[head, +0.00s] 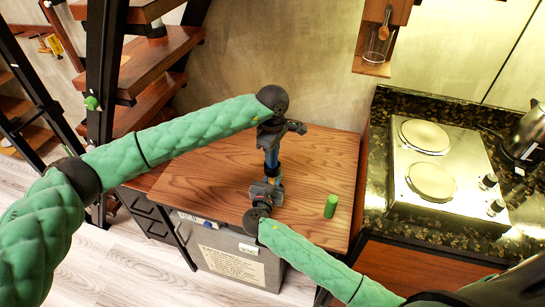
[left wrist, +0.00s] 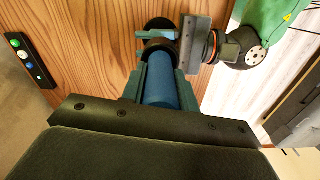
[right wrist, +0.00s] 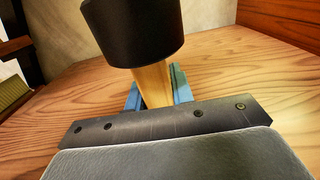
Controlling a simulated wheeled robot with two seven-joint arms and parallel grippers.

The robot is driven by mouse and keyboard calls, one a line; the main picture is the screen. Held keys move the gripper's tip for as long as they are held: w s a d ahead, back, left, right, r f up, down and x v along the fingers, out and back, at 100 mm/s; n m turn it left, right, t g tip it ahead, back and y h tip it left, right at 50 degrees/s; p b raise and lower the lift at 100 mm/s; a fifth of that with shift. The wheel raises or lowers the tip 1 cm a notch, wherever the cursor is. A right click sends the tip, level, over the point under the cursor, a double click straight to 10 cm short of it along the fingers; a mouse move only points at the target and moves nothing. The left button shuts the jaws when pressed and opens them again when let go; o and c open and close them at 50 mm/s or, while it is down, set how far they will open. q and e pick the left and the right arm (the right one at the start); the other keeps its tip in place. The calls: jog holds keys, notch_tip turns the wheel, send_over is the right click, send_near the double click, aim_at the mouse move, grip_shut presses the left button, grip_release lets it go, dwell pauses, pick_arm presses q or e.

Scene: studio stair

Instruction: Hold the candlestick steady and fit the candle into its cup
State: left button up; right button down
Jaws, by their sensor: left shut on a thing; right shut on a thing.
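A blue candle (head: 271,158) stands upright above the wooden tabletop. My left gripper (head: 271,146) is shut on it from above; the candle also shows between the fingers in the left wrist view (left wrist: 165,86). The candlestick has a black cup (right wrist: 135,28) and a yellowish stem (right wrist: 153,84). My right gripper (head: 268,186) is shut on the stem below the cup. In the left wrist view the candle's far end meets the dark cup (left wrist: 159,47). I cannot tell whether it is inside or just above it. The candlestick's base is mostly hidden.
A two-plate hob (head: 445,180) and a kettle (head: 526,135) are on the dark counter at the right. Open stairs (head: 150,75) rise at the left. The table's left part is clear.

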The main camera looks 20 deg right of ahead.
pick_arm(q)
jog(key=shift+f, duration=0.95)
jog(key=shift+f, duration=0.1)
jog(key=o, duration=1)
notch_tip(320, 180, up, 12)
jog(key=shift+r, duration=0.1)
pick_arm(e)
jog(key=c, duration=1.1)
grip_release()
